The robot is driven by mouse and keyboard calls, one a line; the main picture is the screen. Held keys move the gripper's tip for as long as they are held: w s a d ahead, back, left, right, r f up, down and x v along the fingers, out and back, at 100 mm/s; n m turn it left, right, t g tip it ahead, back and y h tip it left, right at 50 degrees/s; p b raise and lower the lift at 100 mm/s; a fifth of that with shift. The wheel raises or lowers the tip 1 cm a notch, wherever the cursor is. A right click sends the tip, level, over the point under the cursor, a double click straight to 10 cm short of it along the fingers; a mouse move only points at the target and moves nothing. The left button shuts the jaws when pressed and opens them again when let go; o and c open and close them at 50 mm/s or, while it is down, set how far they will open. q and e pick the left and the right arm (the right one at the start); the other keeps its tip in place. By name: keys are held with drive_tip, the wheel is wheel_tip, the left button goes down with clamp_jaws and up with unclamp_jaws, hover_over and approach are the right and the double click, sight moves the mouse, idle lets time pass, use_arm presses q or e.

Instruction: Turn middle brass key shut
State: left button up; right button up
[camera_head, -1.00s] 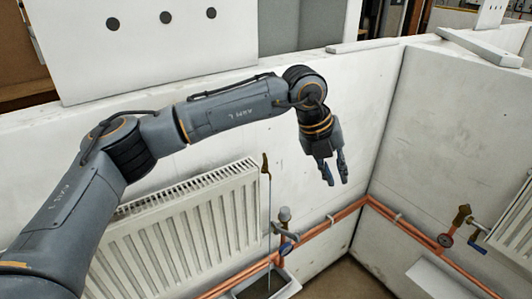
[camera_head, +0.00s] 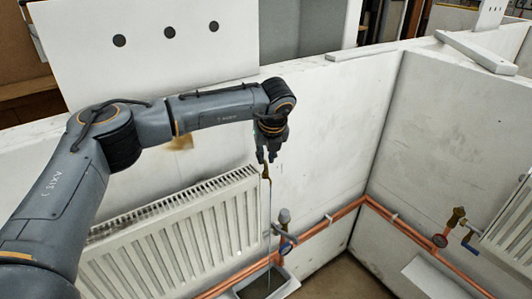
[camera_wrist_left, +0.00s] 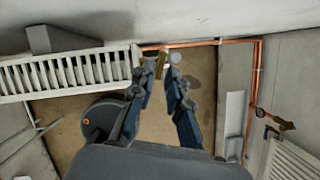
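A brass key (camera_head: 265,172) stands at the right end of the white radiator (camera_head: 190,245). A thin pale-blue line (camera_head: 269,215), like a water stream, runs from it down to a grey tray (camera_head: 283,288). My left gripper (camera_head: 266,157) points down right above the key, its fingertips beside or just over the key's top. In the left wrist view, a brass piece (camera_wrist_left: 160,66), apparently the key, shows between the parted fingertips of the left gripper (camera_wrist_left: 161,78). I cannot tell whether they touch it. My right gripper is not in view.
Copper pipes (camera_head: 340,213) run along the wall and round the corner. A second brass fitting (camera_head: 457,214) with a blue handle sits by the right radiator (camera_head: 515,225). The wall right of my gripper is clear.

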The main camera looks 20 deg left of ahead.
sight(266, 167)
use_arm(q)
drive_tip(key=shift+p+x, duration=0.3)
drive_tip(key=shift+x, duration=1.05)
clamp_jaws()
